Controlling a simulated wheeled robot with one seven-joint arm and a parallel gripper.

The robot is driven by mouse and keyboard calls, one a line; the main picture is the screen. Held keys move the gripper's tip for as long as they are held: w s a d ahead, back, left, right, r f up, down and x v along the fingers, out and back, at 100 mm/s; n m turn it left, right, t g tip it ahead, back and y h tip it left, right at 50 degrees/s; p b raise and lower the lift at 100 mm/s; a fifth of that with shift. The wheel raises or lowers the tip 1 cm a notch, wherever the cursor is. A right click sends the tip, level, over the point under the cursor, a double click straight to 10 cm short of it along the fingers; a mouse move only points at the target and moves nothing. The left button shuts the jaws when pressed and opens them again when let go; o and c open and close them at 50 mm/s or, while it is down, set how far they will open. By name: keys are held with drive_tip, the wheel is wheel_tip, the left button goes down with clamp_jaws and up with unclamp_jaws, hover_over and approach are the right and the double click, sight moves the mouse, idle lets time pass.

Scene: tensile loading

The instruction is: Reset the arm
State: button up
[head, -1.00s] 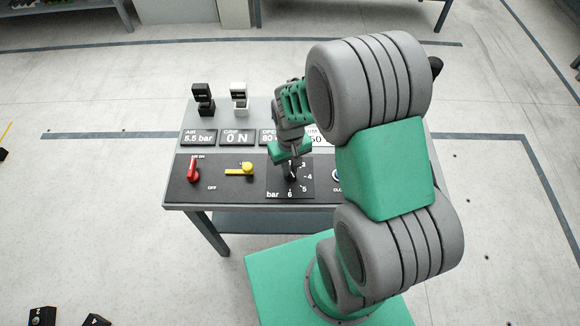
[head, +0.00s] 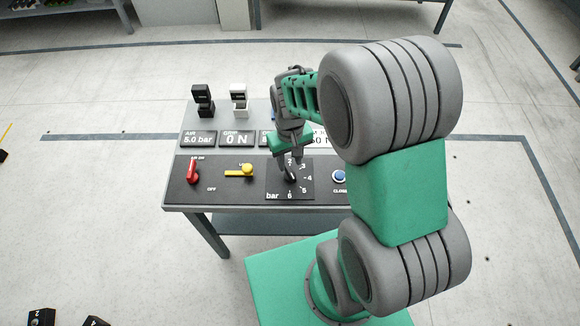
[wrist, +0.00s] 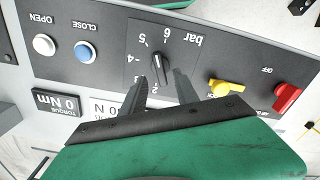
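My gripper (head: 290,157) is above the control panel's bar dial (head: 306,190), fingers pointing down. In the wrist view its two dark fingers (wrist: 161,86) are spread apart with nothing between them. The black dial knob (wrist: 158,69) lies just beyond the fingertips and appears free of them. Its white mark points roughly toward the 5. In the head view the knob (head: 290,175) is partly hidden by the fingers. The air display (head: 199,138) reads 5.0 bar.
Left of the dial are a yellow lever (head: 240,171) and a red lever (head: 193,173). Blue (wrist: 85,51) and white (wrist: 44,44) buttons flank its other side. Black (head: 203,101) and white (head: 239,101) upright pieces stand at the table's back. My arm hides the table's right side.

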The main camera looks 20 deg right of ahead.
wheel_tip(320, 180, up, 3)
drive_tip(key=shift+r, duration=0.2)
drive_tip(key=shift+s, duration=0.25)
drive_tip(key=s+f+m+g, duration=0.1)
drive_tip(key=s+g, duration=0.1)
drive_tip(key=s, duration=0.4)
wheel_tip(320, 180, up, 16)
drive_tip(key=t, duration=0.5)
drive_tip(key=shift+s+f+t, duration=0.15)
drive_tip(key=shift+s+t, duration=0.25)
drive_tip(key=shift+s, duration=0.05)
drive_tip(key=shift+a, duration=0.1)
idle(2.5)
